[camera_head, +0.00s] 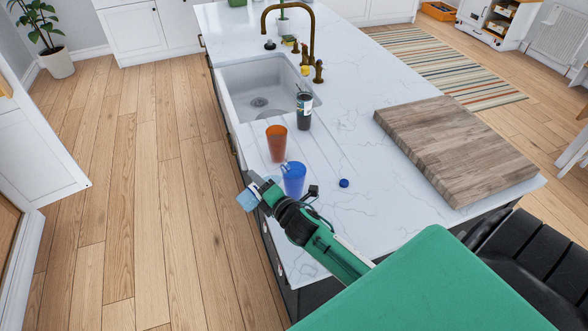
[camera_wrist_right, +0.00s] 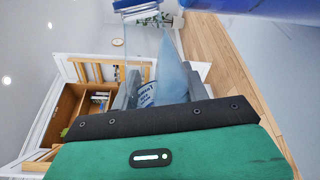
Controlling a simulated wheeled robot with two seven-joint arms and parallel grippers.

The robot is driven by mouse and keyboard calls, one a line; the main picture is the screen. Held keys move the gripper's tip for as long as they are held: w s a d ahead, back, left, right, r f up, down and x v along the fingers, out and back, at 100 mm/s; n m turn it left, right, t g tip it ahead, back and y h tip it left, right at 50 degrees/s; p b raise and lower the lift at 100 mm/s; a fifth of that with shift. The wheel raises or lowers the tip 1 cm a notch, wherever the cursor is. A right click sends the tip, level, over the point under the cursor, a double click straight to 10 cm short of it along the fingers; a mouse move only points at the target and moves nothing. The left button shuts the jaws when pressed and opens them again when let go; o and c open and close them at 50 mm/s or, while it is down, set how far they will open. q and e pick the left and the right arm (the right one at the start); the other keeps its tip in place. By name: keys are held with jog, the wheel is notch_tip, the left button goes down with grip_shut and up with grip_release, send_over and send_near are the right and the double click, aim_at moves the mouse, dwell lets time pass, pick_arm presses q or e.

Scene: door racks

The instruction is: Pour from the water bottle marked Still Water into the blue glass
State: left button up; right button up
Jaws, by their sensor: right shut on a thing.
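My right gripper (camera_head: 262,189) is shut on a clear, light-blue bottle (camera_head: 246,199) at the counter's left edge. The bottle looks tilted, and my gripper hides part of it. In the right wrist view the bottle (camera_wrist_right: 174,72) sits between the fingers, with blue lettering on its label that I cannot read fully. The blue glass (camera_head: 293,181) stands upright on the counter, just right of the bottle. Part of a blue surface, likely this glass (camera_wrist_right: 240,7), shows at the top right of the wrist view. I cannot tell whether any water is flowing. My left gripper is not in view.
A small blue cap (camera_head: 344,183) lies to the right. A wooden board (camera_head: 455,148) is further right. The counter between is clear.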

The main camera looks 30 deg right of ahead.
jog(key=shift+d+r+m+p, duration=0.35)
jog(key=shift+r+m+p, duration=0.3)
jog(key=shift+p, duration=0.1)
dwell(1.2)
jog(key=shift+r+m+p, duration=0.35)
jog(key=shift+m+p, duration=0.1)
jog(key=shift+p, duration=0.05)
dwell(2.0)
